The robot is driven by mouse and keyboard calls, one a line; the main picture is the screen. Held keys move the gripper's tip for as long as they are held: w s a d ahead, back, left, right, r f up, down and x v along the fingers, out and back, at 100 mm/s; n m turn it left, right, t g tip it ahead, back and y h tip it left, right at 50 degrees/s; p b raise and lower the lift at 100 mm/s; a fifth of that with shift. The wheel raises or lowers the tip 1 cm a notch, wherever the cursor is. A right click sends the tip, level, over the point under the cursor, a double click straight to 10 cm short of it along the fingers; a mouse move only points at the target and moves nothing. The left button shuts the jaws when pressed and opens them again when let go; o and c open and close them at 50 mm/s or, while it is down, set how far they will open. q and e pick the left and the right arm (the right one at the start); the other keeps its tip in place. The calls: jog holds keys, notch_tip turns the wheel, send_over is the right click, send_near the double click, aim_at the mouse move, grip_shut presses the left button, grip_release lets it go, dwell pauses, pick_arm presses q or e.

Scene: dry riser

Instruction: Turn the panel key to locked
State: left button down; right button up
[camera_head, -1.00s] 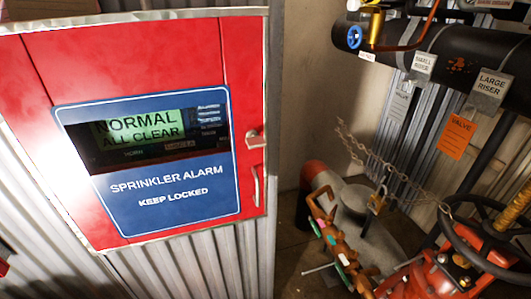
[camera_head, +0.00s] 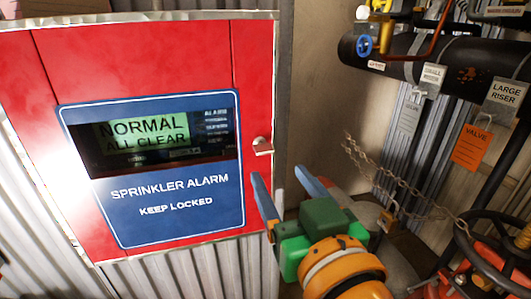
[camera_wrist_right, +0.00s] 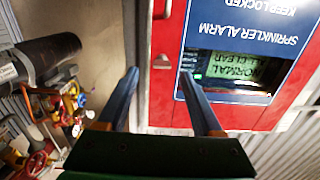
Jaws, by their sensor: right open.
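The panel key (camera_head: 262,147) sits in the lock near the right edge of the red alarm panel (camera_head: 215,55). Its grip looks roughly sideways, slightly tilted, in the head view. The key also shows in the wrist view (camera_wrist_right: 162,62), between the lines of the two fingers. My right gripper (camera_head: 278,174) is open and empty, just below and to the right of the key in the head view, with its blue fingers pointing toward the panel. It also shows open in the wrist view (camera_wrist_right: 159,74). The fingers appear apart from the key. My left gripper is out of view.
The blue plate (camera_head: 190,215) reads "KEEP LOCKED"; its screen (camera_head: 140,130) reads "NORMAL ALL CLEAR". The door handle (camera_wrist_right: 162,9) lies close to the fingers. Right of the panel are a black pipe (camera_head: 400,62), a chain (camera_head: 400,180) and an orange valve tag (camera_head: 470,148).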

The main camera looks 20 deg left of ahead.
aim_at(266, 153)
jog(key=x, duration=0.2)
jog(key=p+x, duration=0.1)
jog(key=x, duration=0.1)
jog(key=r+p+x, duration=0.1)
jog(key=x, duration=0.1)
jog(key=shift+a, duration=0.2)
jog(key=shift+w+a+f, duration=0.1)
jog(key=shift+w+a, duration=0.15)
jog(key=shift+w, duration=0.05)
grip_shut()
